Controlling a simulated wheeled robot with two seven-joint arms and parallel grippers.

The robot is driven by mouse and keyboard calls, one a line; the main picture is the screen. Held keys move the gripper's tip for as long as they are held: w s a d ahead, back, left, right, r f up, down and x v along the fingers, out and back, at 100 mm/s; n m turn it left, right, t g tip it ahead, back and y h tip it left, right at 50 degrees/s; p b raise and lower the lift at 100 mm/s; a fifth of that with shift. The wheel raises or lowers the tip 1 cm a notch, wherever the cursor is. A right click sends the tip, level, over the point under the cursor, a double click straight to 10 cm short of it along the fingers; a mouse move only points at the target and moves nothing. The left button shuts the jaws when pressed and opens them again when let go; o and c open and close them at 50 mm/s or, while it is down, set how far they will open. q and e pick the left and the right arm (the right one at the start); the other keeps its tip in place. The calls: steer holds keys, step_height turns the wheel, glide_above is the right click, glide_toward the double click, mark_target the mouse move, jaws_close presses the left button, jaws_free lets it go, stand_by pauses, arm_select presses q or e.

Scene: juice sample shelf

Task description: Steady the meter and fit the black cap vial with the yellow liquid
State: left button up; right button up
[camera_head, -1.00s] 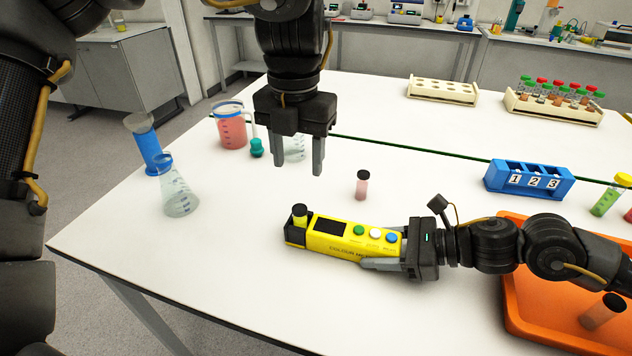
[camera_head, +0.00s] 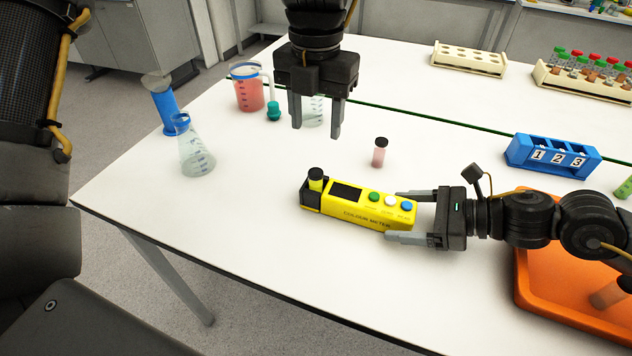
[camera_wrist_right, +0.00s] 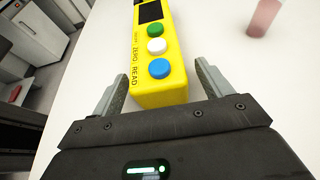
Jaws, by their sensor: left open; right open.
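The yellow colour meter (camera_head: 345,210) lies on the white table with its dark screen and green, white and blue buttons facing up. A black-capped vial (camera_head: 316,176) stands upright at its left end; yellow shows below the cap, and its lower part is hidden in the meter. My right gripper (camera_head: 393,215) is open, its fingers on either side of the meter's right end. The right wrist view shows gaps between the fingers and the meter (camera_wrist_right: 162,85). My left gripper (camera_head: 316,132) is open and empty, pointing down above the table behind the vial.
A black-capped pink vial (camera_head: 380,153) stands behind the meter. A blue numbered rack (camera_head: 553,157) and an orange tray (camera_head: 530,300) are at the right. A flask (camera_head: 195,155), a blue cylinder (camera_head: 165,108) and a red-filled jug (camera_head: 248,90) stand at the left. The table front is clear.

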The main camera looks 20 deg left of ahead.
steer(key=v, duration=0.9)
steer(key=shift+d+r, duration=0.15)
steer(key=shift+d, duration=0.2)
steer(key=shift+s, duration=0.1)
